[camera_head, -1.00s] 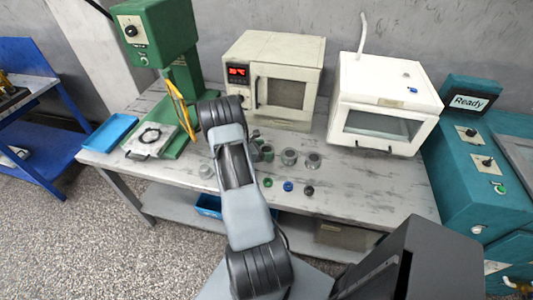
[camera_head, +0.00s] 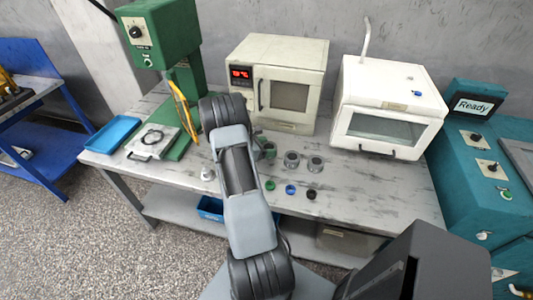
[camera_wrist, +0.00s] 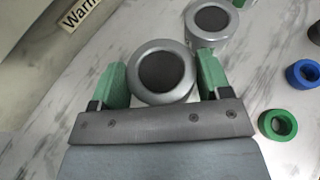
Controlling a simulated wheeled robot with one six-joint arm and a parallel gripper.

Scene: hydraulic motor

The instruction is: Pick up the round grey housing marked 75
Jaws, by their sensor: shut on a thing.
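A round grey housing (camera_wrist: 160,72) with a dark round centre sits between the green fingers of my gripper (camera_wrist: 158,80) in the wrist view. The fingers touch or nearly touch its two sides, and my gripper is shut on it. No 75 mark is readable on it. In the head view my arm hides most of my gripper; a green finger (camera_head: 269,149) shows beside the arm. A second grey housing (camera_wrist: 212,22) stands just beyond; it also shows in the head view (camera_head: 292,160).
Green (camera_head: 269,185), blue (camera_head: 290,189) and black (camera_head: 311,194) rings lie along the front of the grey table (camera_head: 370,190). A cream oven (camera_head: 275,80) and a white cabinet (camera_head: 390,105) stand behind. A green press (camera_head: 160,35) and blue tray (camera_head: 112,133) are left.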

